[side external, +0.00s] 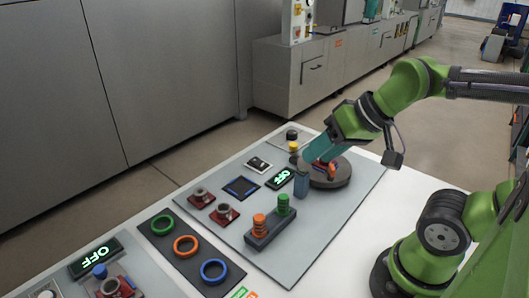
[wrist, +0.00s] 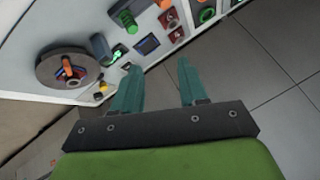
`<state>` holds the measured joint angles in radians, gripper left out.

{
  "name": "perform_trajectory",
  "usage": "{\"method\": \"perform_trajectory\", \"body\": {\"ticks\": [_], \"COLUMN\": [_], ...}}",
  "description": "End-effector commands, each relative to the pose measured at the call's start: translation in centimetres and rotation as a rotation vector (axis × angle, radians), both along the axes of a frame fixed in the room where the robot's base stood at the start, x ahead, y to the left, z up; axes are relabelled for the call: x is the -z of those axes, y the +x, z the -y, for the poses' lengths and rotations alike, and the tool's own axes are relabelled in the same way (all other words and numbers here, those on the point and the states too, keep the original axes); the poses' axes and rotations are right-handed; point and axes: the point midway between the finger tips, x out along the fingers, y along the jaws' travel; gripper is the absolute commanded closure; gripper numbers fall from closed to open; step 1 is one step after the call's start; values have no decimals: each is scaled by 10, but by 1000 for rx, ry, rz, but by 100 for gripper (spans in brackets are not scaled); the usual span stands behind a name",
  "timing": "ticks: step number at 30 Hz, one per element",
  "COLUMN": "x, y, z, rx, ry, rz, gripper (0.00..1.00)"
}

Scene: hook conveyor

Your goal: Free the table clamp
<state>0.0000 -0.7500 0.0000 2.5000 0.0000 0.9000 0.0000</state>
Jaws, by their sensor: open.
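My gripper (side external: 316,152) has teal fingers that partly cover the turntable in the side view. In the wrist view my gripper (wrist: 157,76) is open and empty, its fingers spread apart to the right of the turntable. Neither finger touches the clamp piece.
A dark blue block (side external: 301,184) stands close beside the turntable. Nearby are an "OFF" display (side external: 280,179), a yellow-and-black button (side external: 292,138), a stand with orange and green coiled posts (side external: 270,224) and red-based fittings (side external: 224,214). Coloured rings (side external: 186,246) lie farther left.

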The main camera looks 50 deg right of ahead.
Motion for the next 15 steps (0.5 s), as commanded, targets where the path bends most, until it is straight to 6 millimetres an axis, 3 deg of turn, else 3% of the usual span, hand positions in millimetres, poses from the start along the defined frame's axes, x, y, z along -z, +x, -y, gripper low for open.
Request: {"method": "perform_trajectory", "body": {"ticks": [11,12,15], "x": [0,0,5], "y": [0,0,2], "z": [0,0,6], "rx": [0,0,27], "ry": [0,0,0], "rz": [0,0,-23], "gripper": [57,62,62]}}
